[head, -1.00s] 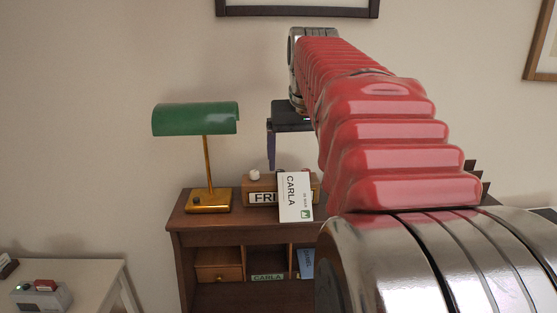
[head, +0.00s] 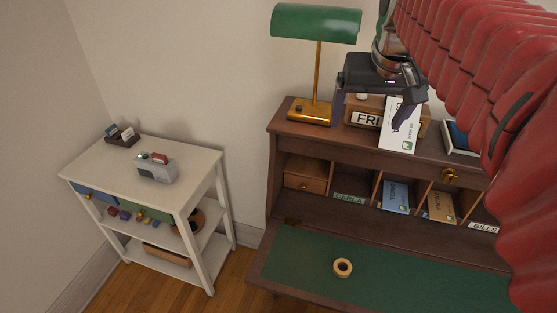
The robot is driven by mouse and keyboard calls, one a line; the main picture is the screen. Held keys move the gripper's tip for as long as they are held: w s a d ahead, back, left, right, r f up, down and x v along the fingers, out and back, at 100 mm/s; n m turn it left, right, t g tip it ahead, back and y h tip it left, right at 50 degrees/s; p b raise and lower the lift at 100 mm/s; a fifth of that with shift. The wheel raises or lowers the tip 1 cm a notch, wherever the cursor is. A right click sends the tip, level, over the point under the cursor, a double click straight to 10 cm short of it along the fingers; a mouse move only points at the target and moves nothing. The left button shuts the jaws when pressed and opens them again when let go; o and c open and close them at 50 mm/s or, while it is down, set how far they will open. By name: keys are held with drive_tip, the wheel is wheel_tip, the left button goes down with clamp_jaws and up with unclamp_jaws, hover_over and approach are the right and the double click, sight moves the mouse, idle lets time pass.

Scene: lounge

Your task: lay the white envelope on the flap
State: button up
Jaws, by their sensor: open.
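The white envelope (head: 396,142) stands tilted on top of the brown desk, leaning at the front of a wooden block calendar (head: 366,119) marked "FRI". It bears print and a green mark. My gripper (head: 371,124) is open and empty over the desk top. Its right finger overlaps the upper part of the envelope in the picture; I cannot tell whether they touch. Its left finger is left of the calendar. The flap (head: 420,281) is folded down at the front of the desk, with a green surface and a wooden edge. My arm hides its right end.
A tape roll (head: 343,267) lies on the flap. A green lamp (head: 314,65) stands left of the calendar. Pigeonholes below hold a blue envelope (head: 396,197) and a brown one (head: 440,206). A white shelf unit (head: 141,178) stands left. Most visible flap is clear.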

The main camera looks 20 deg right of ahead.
drive_tip(key=s+a+f+n+y, duration=0.1)
drive_tip(key=s+a+f+n, duration=0.1)
drive_tip(key=s+a+f, duration=0.3)
drive_tip(key=s+a+f+n+t, duration=0.1)
drive_tip(key=s+a+f, duration=0.4)
drive_tip(key=a+f, duration=0.5)
drive_tip(key=shift+s+a+n+y, duration=0.4)
drive_tip(key=shift+a+n, duration=0.2)
drive_tip(key=shift+a, duration=0.1)
